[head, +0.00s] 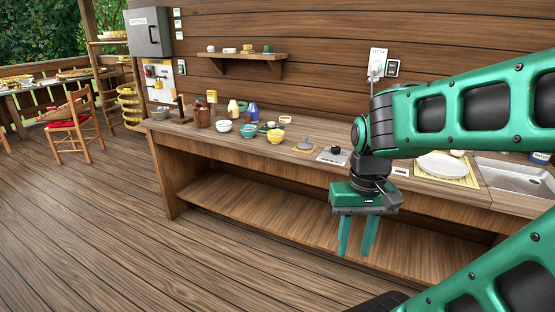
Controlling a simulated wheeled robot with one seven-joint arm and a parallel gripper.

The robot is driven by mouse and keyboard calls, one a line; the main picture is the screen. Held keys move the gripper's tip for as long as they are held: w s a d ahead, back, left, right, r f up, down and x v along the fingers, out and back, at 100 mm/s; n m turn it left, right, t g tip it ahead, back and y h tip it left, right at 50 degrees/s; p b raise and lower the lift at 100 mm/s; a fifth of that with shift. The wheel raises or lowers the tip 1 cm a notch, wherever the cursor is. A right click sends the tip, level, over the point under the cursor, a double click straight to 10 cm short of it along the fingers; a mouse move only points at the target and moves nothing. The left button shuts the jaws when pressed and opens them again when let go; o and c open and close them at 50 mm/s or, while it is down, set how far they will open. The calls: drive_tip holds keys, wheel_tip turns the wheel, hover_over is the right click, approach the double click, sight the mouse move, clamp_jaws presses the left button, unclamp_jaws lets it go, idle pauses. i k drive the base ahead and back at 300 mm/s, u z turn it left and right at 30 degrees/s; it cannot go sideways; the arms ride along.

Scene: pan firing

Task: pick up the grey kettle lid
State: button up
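A small grey domed thing with a knob, which looks like the kettle lid (304,143), lies on a tan mat on the wooden counter, left of a pale board. It is small in the picture, so I cannot be sure of its detail. My gripper (355,248) hangs in front of the counter, fingers pointing down, to the right of and lower in the picture than the lid. Its two green fingers are apart with nothing between them. No kettle can be clearly made out.
Left of the lid stand a yellow bowl (276,136), a white bowl (224,126), brown jars (203,116) and bottles. A dark small thing (336,150) sits on the pale board to its right. A white plate (441,165) and a sink (517,174) are further right.

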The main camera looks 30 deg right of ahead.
sight(304, 145)
drive_tip(key=z, duration=0.85)
drive_tip(key=i, duration=1.05)
drive_tip(key=z, duration=0.45)
drive_tip(key=i, duration=0.85)
